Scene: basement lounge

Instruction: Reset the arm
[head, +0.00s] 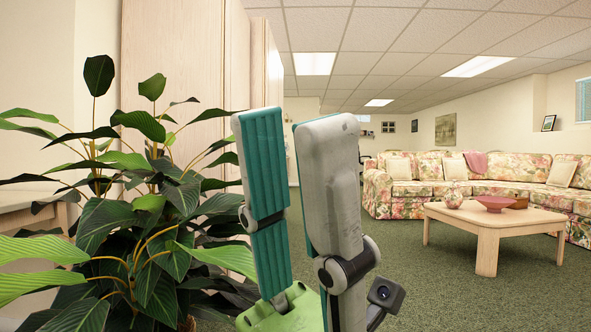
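My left gripper (290,122) stands upright close to the camera, in the middle of the head view. Its two long grey fingers with teal pads point up and are apart, with a clear, empty gap between them. The green base of the gripper shows at the bottom edge. My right gripper is not in view.
A large leafy plant (150,215) is close on the left, its leaves beside or behind my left gripper. A pale wood cabinet (185,75) rises behind it. A wooden coffee table (487,217) with a vase (453,196) and red bowl (494,203) stands before a floral sofa (395,195). Green carpet (430,293) is open at right.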

